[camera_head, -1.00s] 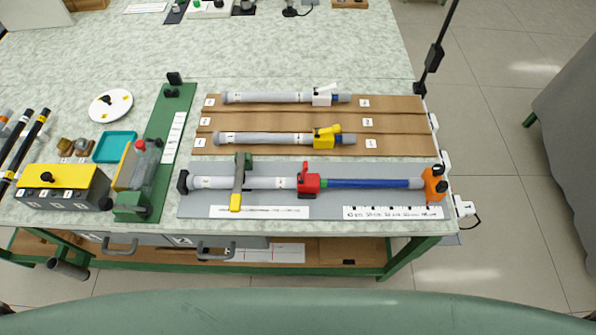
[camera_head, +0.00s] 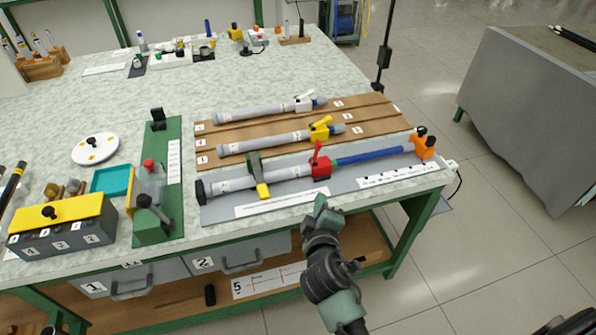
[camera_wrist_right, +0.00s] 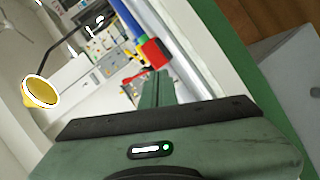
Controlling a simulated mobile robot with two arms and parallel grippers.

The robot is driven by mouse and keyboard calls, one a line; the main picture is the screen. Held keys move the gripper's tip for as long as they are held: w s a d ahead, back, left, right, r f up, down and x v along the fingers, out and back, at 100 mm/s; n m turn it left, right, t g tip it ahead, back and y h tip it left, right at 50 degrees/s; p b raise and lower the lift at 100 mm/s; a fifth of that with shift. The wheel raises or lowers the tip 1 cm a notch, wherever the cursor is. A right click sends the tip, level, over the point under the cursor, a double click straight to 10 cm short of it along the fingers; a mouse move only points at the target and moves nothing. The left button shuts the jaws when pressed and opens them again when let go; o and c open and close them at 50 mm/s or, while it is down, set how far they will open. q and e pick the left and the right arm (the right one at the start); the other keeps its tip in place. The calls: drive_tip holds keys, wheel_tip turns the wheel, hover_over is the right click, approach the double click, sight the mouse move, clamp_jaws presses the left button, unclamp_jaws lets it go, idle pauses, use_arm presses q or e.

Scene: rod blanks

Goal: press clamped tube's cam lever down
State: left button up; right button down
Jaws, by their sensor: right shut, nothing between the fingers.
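The clamped tube (camera_head: 232,182) lies along the grey fixture plate at the table's front edge, its blue inner rod (camera_head: 375,156) running right to an orange end block (camera_head: 424,144). Its red cam lever (camera_head: 317,150) stands up from the red collar (camera_head: 321,168). My right gripper (camera_head: 321,205) is shut and empty, in front of the table edge, just below and apart from the collar. In the right wrist view the red collar (camera_wrist_right: 154,52) shows beyond the shut fingers (camera_wrist_right: 155,88). My left gripper is out of view.
Behind lie two more tubes on a brown rack, with a yellow collar (camera_head: 320,130) and a white collar (camera_head: 304,104). A green fixture (camera_head: 160,215), a teal tray (camera_head: 112,180) and a yellow-topped box (camera_head: 57,211) stand at left.

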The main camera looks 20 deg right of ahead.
sight(316, 152)
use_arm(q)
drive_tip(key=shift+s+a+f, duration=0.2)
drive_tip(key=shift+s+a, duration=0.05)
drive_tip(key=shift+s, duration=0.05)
use_arm(e)
drive_tip(key=w+a+r+n+t, duration=0.2)
drive_tip(key=w+a+r+n, duration=0.1)
drive_tip(key=r, duration=0.3)
drive_tip(key=shift+a+r+t, duration=0.3)
drive_tip(key=shift+a+t, duration=0.1)
drive_tip(key=shift+a, duration=0.4)
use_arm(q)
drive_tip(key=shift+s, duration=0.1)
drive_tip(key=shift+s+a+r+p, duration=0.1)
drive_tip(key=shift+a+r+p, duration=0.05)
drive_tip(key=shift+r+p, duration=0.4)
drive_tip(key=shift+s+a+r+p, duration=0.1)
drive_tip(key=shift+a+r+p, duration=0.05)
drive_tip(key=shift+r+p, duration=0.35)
use_arm(e)
drive_tip(key=w+d+f, duration=0.1)
drive_tip(key=w+d, duration=0.5)
drive_tip(key=w, duration=0.3)
drive_tip(key=shift+w+f, duration=0.2)
drive_tip(key=shift+w, duration=0.2)
